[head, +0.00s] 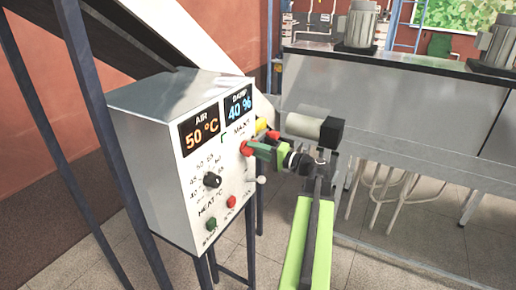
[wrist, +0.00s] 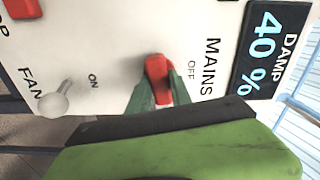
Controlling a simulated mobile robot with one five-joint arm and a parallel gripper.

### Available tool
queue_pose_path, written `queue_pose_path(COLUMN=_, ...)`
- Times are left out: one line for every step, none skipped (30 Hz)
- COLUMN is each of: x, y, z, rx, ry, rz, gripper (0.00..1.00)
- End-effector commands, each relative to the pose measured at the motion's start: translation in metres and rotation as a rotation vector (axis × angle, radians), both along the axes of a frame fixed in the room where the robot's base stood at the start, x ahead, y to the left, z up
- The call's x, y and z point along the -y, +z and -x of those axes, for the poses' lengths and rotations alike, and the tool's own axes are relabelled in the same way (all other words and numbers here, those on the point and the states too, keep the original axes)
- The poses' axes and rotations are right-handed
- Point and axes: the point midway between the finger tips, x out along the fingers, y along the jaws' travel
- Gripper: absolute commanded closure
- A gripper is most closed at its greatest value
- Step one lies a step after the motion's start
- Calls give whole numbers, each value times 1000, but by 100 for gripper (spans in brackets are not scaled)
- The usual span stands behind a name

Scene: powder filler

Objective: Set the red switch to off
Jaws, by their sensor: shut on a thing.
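The red switch (head: 246,148) is on the front of the white control box, under the MAINS label. In the wrist view the red switch (wrist: 157,72) sits between the ON and OFF labels, nearer to OFF. Its handle juts out toward the wrist camera. My gripper (head: 262,151) reaches it from the right, and its green fingers are shut on the handle. In the wrist view my gripper (wrist: 160,97) has one finger on each side of the red handle. The fingers hide part of the handle's outer end.
The control box (head: 150,150) also bears a black heat knob (head: 212,180), a green button (head: 211,224), a red button (head: 230,201) and a white-tipped fan lever (wrist: 54,104). Displays read 50 °C and 40 %. A steel machine (head: 400,110) stands behind my arm.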

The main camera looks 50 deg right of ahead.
Motion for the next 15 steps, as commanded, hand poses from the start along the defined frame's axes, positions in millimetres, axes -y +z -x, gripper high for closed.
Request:
queue_pose_path(x=-4, y=-2, z=0, rx=2, ry=11, rz=39, gripper=100)
queue_pose_path(x=-4, y=-3, z=0, rx=8, ry=11, rz=65, gripper=100)
queue_pose_path(x=-4, y=-3, z=0, rx=17, ry=11, rz=101, gripper=100)
queue_pose_path(x=-4, y=-3, z=0, rx=24, ry=11, rz=129, gripper=100)
queue_pose_path(x=-4, y=-3, z=0, rx=31, ry=11, rz=157, gripper=100)
queue_pose_path(x=-4, y=-3, z=0, rx=39, ry=12, rz=193, gripper=100)
queue_pose_path(x=-4, y=-3, z=0, rx=46, ry=12, rz=221, gripper=100)
queue_pose_path(x=-4, y=-3, z=0, rx=53, ry=12, rz=250, gripper=100)
queue_pose_path(x=-4, y=-3, z=0, rx=62, ry=12, rz=286, gripper=100)
queue_pose_path(x=-4, y=-3, z=0, rx=69, ry=11, rz=315, gripper=100)
queue_pose_path(x=-4, y=-3, z=0, rx=76, ry=11, rz=342, gripper=100)
queue_pose_path(x=-4, y=-3, z=0, rx=85, ry=12, rz=379, gripper=100)
queue_pose_path(x=-4, y=-3, z=0, rx=92, ry=12, rz=407, gripper=100)
queue_pose_path(x=-4, y=-3, z=0, rx=99, ry=12, rz=434, gripper=100)
queue_pose_path(x=-4, y=-3, z=0, rx=108, ry=12, rz=471, gripper=100)
